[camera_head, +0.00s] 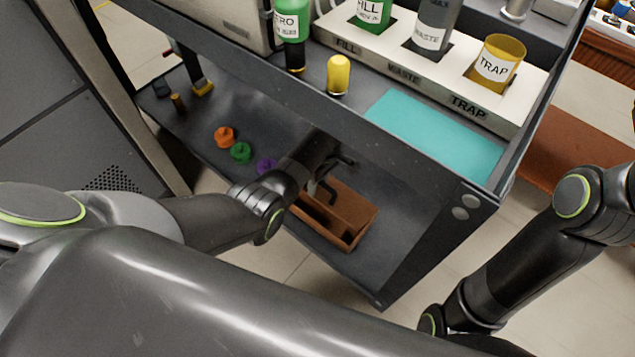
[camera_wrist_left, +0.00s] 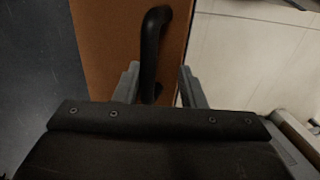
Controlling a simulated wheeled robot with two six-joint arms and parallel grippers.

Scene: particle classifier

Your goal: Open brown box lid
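The brown box (camera_head: 356,232) sits on the lower shelf of the cart, near its front edge, partly hidden by my left arm. In the left wrist view its brown surface (camera_wrist_left: 102,45) carries a curved black handle (camera_wrist_left: 152,45). My left gripper (camera_head: 334,178) is over the box. In the left wrist view its two fingers (camera_wrist_left: 160,88) are apart, with the lower end of the handle between them, closer to the left finger. I cannot tell if they touch it. How far the lid is open is unclear. My right gripper is out of view; only its arm shows.
The cart's upper shelf overhangs my left arm and holds a yellow cylinder (camera_head: 338,75), labelled containers and a teal mat (camera_head: 432,135). Orange (camera_head: 224,137), green (camera_head: 241,153) and purple (camera_head: 266,167) pieces lie left of the box. The lower shelf is bare right of the box.

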